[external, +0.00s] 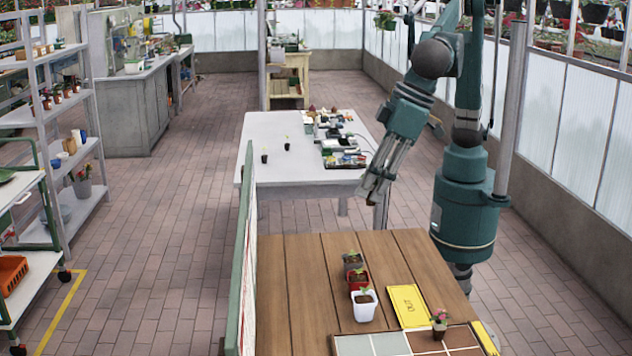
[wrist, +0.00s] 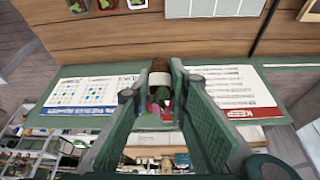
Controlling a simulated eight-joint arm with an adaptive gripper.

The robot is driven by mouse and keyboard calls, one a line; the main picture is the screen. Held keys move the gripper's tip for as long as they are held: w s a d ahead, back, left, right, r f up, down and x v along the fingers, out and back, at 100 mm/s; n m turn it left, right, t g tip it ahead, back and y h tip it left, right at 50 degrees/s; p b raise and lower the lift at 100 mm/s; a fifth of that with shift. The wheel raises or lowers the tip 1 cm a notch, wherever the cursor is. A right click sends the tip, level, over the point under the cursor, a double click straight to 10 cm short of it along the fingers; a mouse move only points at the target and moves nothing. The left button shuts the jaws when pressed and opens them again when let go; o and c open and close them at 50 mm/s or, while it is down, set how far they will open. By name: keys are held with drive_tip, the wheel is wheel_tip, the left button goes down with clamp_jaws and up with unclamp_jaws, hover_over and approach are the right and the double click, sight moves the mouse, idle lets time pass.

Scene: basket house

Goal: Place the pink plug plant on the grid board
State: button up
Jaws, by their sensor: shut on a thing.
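My gripper (external: 372,192) is raised above the far end of the wooden table. In the wrist view my gripper (wrist: 160,82) has its fingers closed around a small plant, the pink plug plant (wrist: 155,103), with pink petals, green leaves and a brownish root end.
A white pot (external: 364,306), a red pot (external: 358,279) and a dark pot (external: 352,261) stand in a row on the wooden table (external: 305,285). A yellow card (external: 409,305) lies beside them. A green upright panel (external: 243,260) borders the table's left side.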

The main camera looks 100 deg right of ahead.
drive_tip(key=s+a+n, duration=0.1)
drive_tip(key=s+a, duration=0.5)
drive_tip(key=s, duration=0.2)
wheel_tip(320, 180, down, 26)
drive_tip(key=shift+s+d, duration=0.15)
drive_tip(key=shift+d, duration=0.1)
drive_tip(key=shift+f, duration=0.1)
drive_tip(key=shift+f, duration=3)
drive_tip(key=shift+f+b, duration=0.3)
drive_tip(key=shift+f, duration=1.6)
drive_tip(key=shift+f, duration=0.15)
